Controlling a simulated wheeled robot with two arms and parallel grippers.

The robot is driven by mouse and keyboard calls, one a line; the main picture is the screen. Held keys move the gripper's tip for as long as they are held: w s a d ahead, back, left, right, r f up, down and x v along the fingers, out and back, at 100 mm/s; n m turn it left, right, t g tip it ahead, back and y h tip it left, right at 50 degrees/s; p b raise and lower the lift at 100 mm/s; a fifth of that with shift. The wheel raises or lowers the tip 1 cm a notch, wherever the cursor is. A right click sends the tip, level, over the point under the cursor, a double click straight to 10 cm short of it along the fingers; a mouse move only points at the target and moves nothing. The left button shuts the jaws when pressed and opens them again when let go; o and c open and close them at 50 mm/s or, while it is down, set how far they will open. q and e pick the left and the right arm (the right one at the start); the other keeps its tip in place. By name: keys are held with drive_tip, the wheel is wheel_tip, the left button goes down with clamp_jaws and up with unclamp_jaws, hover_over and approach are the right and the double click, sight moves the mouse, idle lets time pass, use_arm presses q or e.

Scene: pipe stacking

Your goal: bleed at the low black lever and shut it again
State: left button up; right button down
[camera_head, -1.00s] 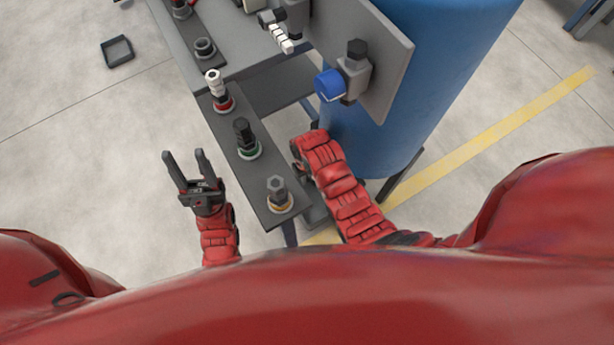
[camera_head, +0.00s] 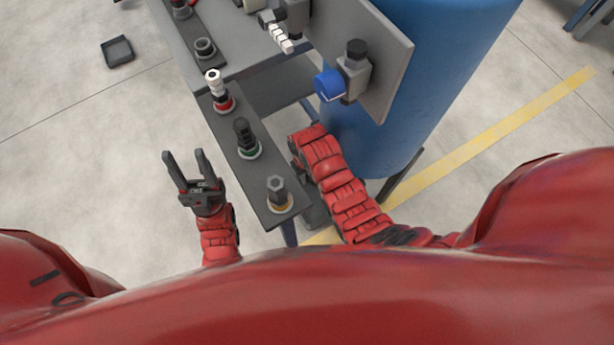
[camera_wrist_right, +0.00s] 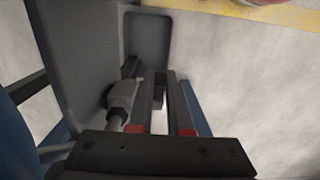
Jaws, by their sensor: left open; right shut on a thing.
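In the right wrist view, my right gripper (camera_wrist_right: 163,80) is closed around a small dark piece, the black lever (camera_wrist_right: 158,94). The lever is mostly hidden between the fingers. A grey valve body (camera_wrist_right: 121,97) with a pipe stub sits just left of the fingers. In the head view, my right arm reaches down beside the blue tank, and its gripper and the low lever are hidden there. My left gripper (camera_head: 188,166) is open and empty, above the floor left of the bench strip.
The dark bench strip (camera_head: 241,168) carries several upright fittings. A grey panel (camera_head: 388,75) with a blue-capped valve (camera_head: 330,85) stands before the blue tank (camera_head: 440,70). A black tray (camera_head: 117,51) lies on the floor at upper left. The floor left of the bench is mostly clear.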

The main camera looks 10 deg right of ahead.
drive_tip(key=shift+w+a+r+g+h+b, duration=0.2)
drive_tip(key=shift+w+r+g+h+b, duration=0.1)
drive_tip(key=shift+w+g, duration=0.25)
drive_tip(key=shift+w+a+g+b, duration=0.1)
drive_tip(key=shift+w+g+b, duration=0.1)
drive_tip(key=shift+g+b, duration=0.45)
drive_tip(key=w+g+h+b, duration=0.1)
drive_tip(key=b, duration=0.5)
drive_tip(key=a+r+g+b, duration=0.1)
drive_tip(key=g+b, duration=0.1)
drive_tip(key=b, duration=0.5)
drive_tip(key=shift+w+h, duration=0.4)
drive_tip(key=shift+d+r+b, duration=0.1)
drive_tip(key=shift+r+b, duration=0.1)
drive_tip(key=shift+b, duration=0.55)
drive_tip(key=c, duration=0.9)
unclamp_jaws()
drive_tip(key=shift+g, duration=0.3)
drive_tip(key=shift+o, duration=0.2)
drive_tip(key=shift+s+r, duration=0.1)
